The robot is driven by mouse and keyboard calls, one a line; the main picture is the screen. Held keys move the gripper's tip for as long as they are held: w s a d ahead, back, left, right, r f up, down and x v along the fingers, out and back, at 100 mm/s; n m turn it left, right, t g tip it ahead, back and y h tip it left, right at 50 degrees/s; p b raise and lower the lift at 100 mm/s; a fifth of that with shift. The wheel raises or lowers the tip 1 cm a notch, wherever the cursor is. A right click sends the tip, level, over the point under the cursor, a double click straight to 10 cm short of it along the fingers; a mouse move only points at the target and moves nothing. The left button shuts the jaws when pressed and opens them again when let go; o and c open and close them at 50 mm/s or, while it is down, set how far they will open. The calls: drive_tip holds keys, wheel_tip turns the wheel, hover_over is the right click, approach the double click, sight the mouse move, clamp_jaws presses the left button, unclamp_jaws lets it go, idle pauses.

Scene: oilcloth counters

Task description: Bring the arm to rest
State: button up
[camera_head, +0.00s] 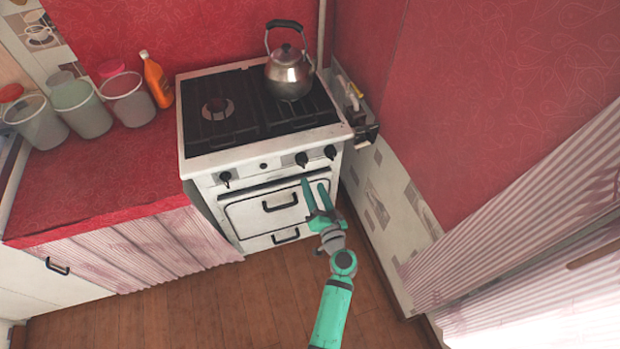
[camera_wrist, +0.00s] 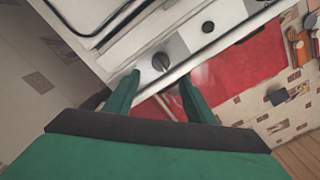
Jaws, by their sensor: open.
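My gripper (camera_head: 317,195) is teal and sits at the end of my arm, in front of the right side of the white stove (camera_head: 240,204) in the head view. Its two fingers are apart with nothing between them. In the wrist view, the gripper (camera_wrist: 158,88) shows its spread fingers pointing toward the stove's front panel and a dark knob (camera_wrist: 160,62). I cannot tell how close the fingertips are to the panel.
A metal kettle (camera_head: 289,76) stands on the stove's back right. Several containers and an orange bottle (camera_head: 157,80) stand on the red counter (camera_head: 85,180) at left. A wall (camera_head: 385,190) lies close on the right. The wooden floor (camera_head: 200,310) in front is clear.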

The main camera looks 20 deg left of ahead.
drive_tip(key=shift+s+d, duration=0.45)
drive_tip(key=shift+s, duration=0.15)
drive_tip(key=s+d+f+h, duration=0.3)
drive_tip(key=s, duration=0.4)
drive_tip(key=s+d+f+m+h, duration=0.1)
drive_tip(key=s+d+f+h, duration=0.1)
drive_tip(key=s+d, duration=0.35)
drive_tip(key=s+d+f+h, duration=0.2)
drive_tip(key=s+f+h, duration=0.1)
drive_tip(key=s, duration=0.6)
drive_tip(key=s+d+r+n+h, duration=0.2)
drive_tip(key=s+d+r, duration=0.1)
drive_tip(key=s+r, duration=1.2)
drive_tip(key=s, duration=0.3)
drive_tip(key=shift+d+r+n, duration=0.2)
drive_tip(key=shift+r+n, duration=0.05)
drive_tip(key=shift+n, duration=0.05)
